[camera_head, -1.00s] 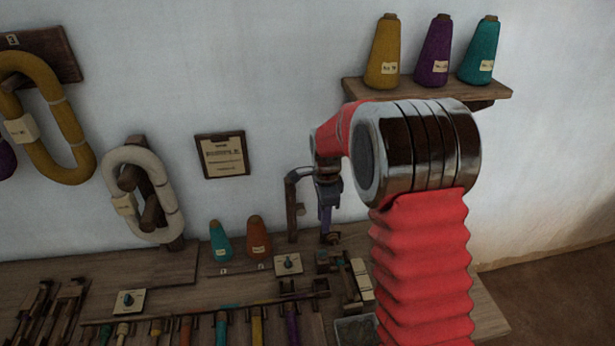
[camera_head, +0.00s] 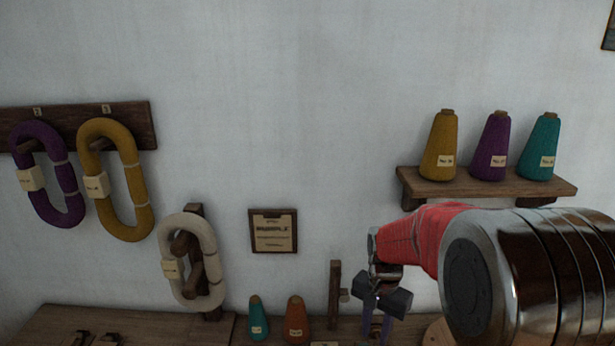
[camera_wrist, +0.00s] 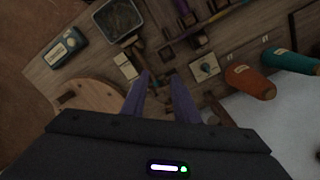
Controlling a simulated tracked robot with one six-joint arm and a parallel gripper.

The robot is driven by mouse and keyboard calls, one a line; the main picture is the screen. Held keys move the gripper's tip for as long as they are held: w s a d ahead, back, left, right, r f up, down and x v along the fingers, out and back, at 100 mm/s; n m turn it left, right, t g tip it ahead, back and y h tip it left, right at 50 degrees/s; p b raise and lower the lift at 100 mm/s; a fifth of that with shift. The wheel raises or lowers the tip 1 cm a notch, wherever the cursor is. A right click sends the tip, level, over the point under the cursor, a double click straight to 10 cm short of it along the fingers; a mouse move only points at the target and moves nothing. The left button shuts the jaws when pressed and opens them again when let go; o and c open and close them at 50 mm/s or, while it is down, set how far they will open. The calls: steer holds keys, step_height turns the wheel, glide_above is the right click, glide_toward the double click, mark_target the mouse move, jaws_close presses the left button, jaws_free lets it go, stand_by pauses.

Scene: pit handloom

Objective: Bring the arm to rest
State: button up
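My arm, red with metal joint rings, reaches in from the lower right in the head view. My gripper (camera_head: 376,330) hangs at its far end, pointing down, beside a wooden post (camera_head: 334,295). In the wrist view its two purple fingers (camera_wrist: 160,77) stand apart with nothing held between them. Past the fingertips the bench top (camera_wrist: 80,75) shows. The fingers' lower ends are cut off by the bottom edge of the head view.
A shelf (camera_head: 480,187) with yellow, purple and teal cones is right of my gripper. A teal cone (camera_head: 258,320) and an orange cone (camera_head: 297,320) stand to the left. The wrist view shows a dark tray (camera_wrist: 121,38) and a round wooden board (camera_wrist: 88,107).

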steer(key=s+r+n+t, duration=0.6)
steer(key=s+r, duration=1.1)
steer(key=s, duration=0.4)
steer(key=shift+a+r+n, duration=0.25)
steer(key=shift+n, duration=0.65)
